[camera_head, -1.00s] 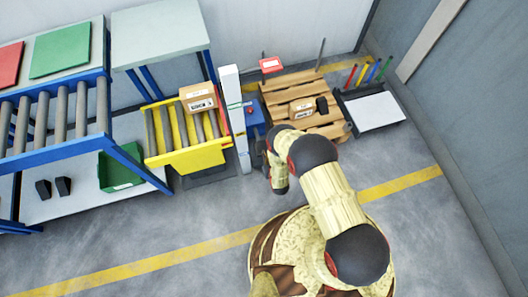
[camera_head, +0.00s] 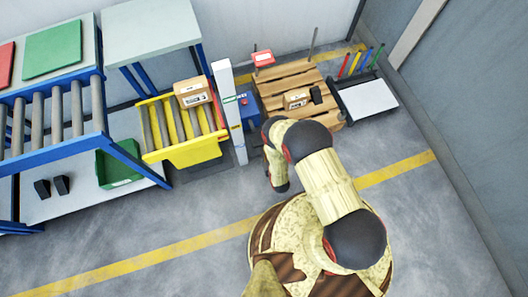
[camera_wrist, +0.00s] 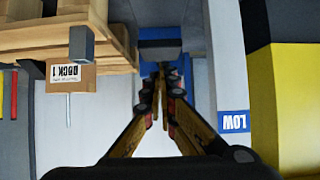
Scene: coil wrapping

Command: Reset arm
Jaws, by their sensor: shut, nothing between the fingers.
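My gripper (camera_wrist: 161,95) shows in the wrist view with its two long fingers brought together at the tips and nothing between them. It points toward a blue unit (camera_wrist: 160,48) that stands between a pale post and the wooden pallet. In the head view my arm bends from the round base up and over toward the pallet. The gripper itself is hidden behind my arm there.
A white post (camera_head: 228,110) and the blue unit (camera_head: 246,107) stand left of the pallet. A yellow roller conveyor (camera_head: 185,152) carries a brown box (camera_head: 192,92). A rack with coloured rods (camera_head: 366,98) stands at the right. The floor (camera_head: 430,230) at the right is clear.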

